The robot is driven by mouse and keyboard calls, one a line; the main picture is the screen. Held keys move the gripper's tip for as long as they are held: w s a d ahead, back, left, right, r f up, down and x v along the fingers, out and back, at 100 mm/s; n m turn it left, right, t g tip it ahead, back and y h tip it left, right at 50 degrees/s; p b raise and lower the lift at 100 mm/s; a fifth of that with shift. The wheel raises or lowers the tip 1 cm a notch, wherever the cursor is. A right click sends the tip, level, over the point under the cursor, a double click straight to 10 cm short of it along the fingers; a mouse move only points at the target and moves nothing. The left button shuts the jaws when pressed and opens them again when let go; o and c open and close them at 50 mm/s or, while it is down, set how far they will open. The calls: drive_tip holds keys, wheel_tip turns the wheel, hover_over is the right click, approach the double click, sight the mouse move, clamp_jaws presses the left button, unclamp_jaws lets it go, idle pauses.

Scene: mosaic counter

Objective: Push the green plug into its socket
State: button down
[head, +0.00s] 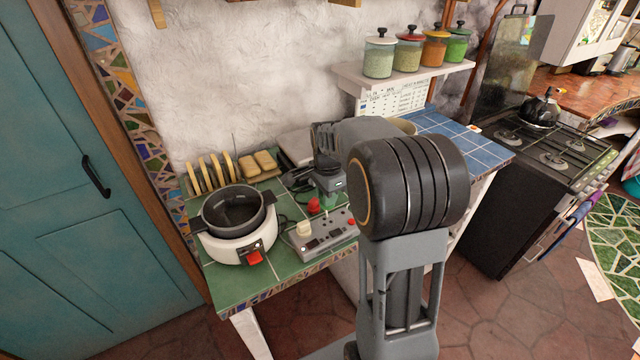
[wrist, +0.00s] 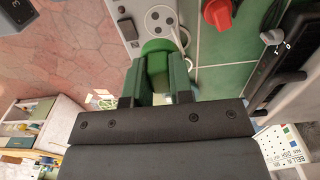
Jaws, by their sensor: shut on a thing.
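The green plug (wrist: 154,66) is between the two dark fingers of my gripper (wrist: 156,84) in the wrist view, and the fingers are shut on it. The far end of the plug overlaps the edge of a pale socket strip (wrist: 135,12). A round socket face with dark holes (wrist: 160,17) shows just beyond the plug. I cannot tell whether the plug touches the strip. In the head view the socket strip (head: 322,240) lies on the green-tiled counter. My gripper (head: 328,185) is above and behind it, and the plug is mostly hidden there.
A red plug (head: 314,205) stands behind the strip, and a cream plug (head: 304,229) is on it. A white cooker with a dark pot (head: 235,212) is close on the left. A toast rack (head: 212,172) and bread (head: 257,163) are behind. A shelf with jars (head: 405,75) hangs to the right.

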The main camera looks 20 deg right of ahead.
drive_tip(key=shift+w+f, duration=0.1)
drive_tip(key=shift+w, duration=0.05)
drive_tip(key=shift+d+f+b, duration=0.1)
drive_tip(key=shift+f+b, duration=1.9)
drive_tip(key=shift+f, duration=0.4)
drive_tip(key=shift+f+b, duration=0.5)
drive_tip(key=shift+f, duration=0.65)
idle(1.3)
drive_tip(key=c, duration=0.9)
unclamp_jaws()
drive_tip(key=shift+r, duration=0.15)
